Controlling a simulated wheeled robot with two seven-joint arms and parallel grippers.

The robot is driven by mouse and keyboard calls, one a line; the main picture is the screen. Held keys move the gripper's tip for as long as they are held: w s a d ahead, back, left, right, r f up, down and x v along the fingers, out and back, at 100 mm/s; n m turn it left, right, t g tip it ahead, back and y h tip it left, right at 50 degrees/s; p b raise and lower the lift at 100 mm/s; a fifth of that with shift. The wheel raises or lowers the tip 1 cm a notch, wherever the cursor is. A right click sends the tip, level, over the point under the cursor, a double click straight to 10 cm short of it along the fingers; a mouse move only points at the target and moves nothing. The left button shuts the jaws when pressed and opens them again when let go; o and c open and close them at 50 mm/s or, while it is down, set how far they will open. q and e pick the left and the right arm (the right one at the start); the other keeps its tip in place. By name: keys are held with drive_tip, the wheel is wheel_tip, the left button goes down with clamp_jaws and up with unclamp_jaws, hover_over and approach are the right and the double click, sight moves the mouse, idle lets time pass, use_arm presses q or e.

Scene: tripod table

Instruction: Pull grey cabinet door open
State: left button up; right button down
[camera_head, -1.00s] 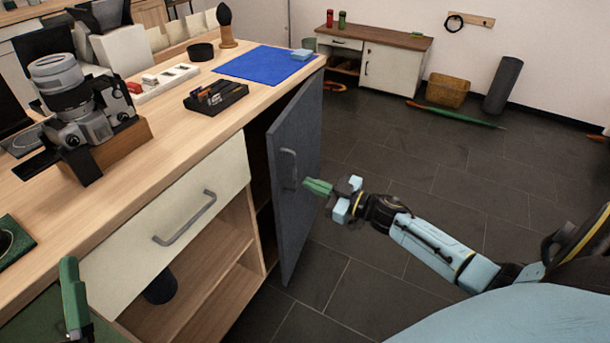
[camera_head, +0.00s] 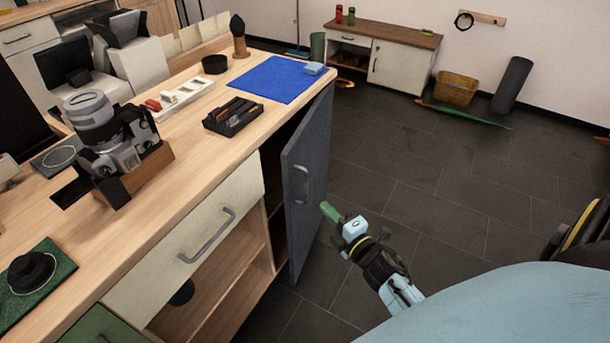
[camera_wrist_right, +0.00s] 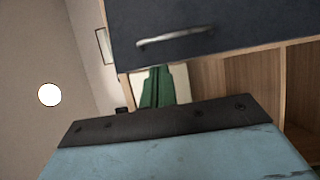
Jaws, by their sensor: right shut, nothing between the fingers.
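My left gripper is not in view.
The workbench top (camera_head: 215,140) holds a camera (camera_head: 115,135), a black tray (camera_head: 233,117) and a blue mat (camera_head: 275,80). A white drawer (camera_head: 190,235) is closed beside the door. The dark tiled floor (camera_head: 430,190) right of the door is clear.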

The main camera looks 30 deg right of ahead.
drive_tip(key=b, duration=0.2)
approach(296, 175)
drive_tip(key=w, duration=0.3)
drive_tip(key=shift+w+a+r, duration=0.15)
drive_tip(key=shift+w+a, duration=0.1)
drive_tip(key=shift+w, duration=0.4)
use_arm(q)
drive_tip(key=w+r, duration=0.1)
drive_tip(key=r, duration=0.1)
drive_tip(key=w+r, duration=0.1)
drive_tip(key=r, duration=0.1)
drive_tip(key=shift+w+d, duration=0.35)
use_arm(e)
drive_tip(key=shift+d, duration=0.1)
